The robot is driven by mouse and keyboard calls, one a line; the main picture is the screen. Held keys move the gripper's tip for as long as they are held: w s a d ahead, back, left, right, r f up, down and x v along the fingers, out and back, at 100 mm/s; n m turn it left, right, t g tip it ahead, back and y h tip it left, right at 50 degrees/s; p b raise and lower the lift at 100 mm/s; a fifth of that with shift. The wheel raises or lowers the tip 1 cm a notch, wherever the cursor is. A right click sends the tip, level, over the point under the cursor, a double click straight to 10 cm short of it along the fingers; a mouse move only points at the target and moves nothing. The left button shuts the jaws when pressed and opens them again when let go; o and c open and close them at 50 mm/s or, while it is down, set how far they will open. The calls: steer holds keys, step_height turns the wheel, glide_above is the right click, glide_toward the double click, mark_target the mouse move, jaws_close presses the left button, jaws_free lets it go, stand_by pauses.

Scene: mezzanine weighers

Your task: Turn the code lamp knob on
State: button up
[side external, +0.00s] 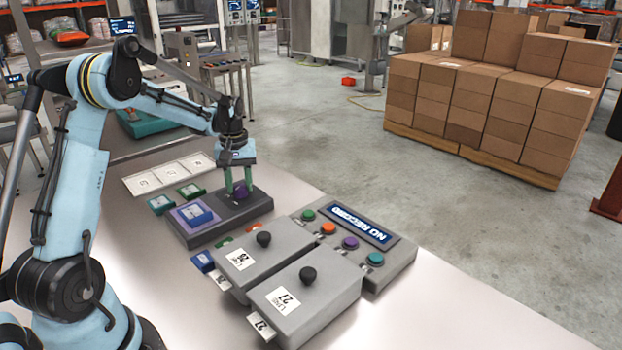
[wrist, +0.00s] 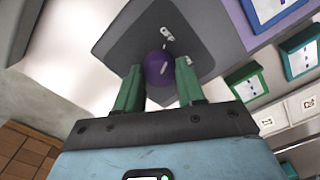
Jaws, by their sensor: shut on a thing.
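The purple knob (side external: 241,190) sits on the right part of a dark grey box (side external: 205,229) on the table. In the wrist view the knob (wrist: 159,68) is round, with a pale mark on its top and white marks on the grey plate beside it. My gripper (side external: 238,187) points down at the box, and its green fingers are shut on the knob, one on each side, as the wrist view also shows (wrist: 159,84). A purple plate with a blue-framed tile (side external: 195,214) lies on the box's left part.
Green-framed tiles (side external: 161,204) and a white card strip (side external: 134,187) lie behind left. The right table front is clear.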

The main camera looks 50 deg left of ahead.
mark_target(240, 186)
steer(key=m, duration=1.2)
stand_by(0.6)
steer(key=o, duration=1)
steer(key=shift+o, duration=0.2)
steer(key=shift+r, duration=0.1)
step_height(240, 186, up, 12)
